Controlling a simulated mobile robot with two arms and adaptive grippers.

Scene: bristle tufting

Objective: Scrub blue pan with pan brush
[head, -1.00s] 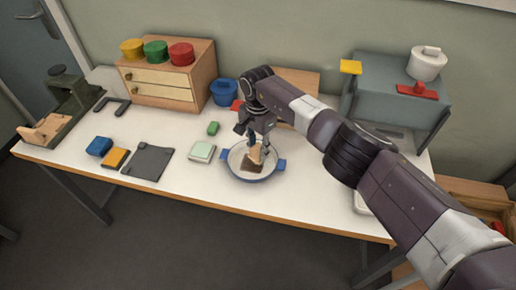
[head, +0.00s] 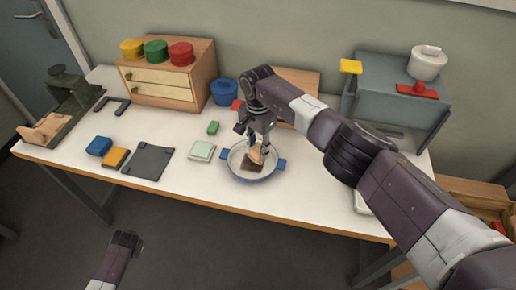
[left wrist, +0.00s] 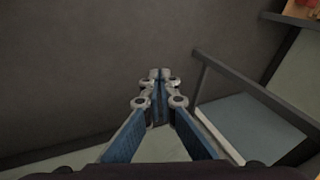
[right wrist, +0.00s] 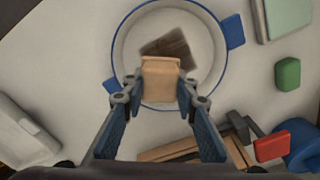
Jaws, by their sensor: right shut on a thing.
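The blue pan (head: 247,180) sits on the white table, with a pale inside, a blue rim and blue side handles; it also shows in the right wrist view (right wrist: 119,45). A dark brown patch (right wrist: 178,45) lies on its floor. My right gripper (head: 258,146) is shut on the tan pan brush (right wrist: 160,80) and holds it over the pan, beside the patch. The brush's underside is hidden, so I cannot tell if it touches the pan. My left gripper (left wrist: 160,76) is shut and empty, low in front of the table.
A green block (head: 213,128), a pale green block (head: 202,151) and a dark grey plate (head: 148,162) lie left of the pan. A blue pot (head: 224,92) and a red block (right wrist: 271,147) are behind it. A grey stand (head: 390,90) is at the right.

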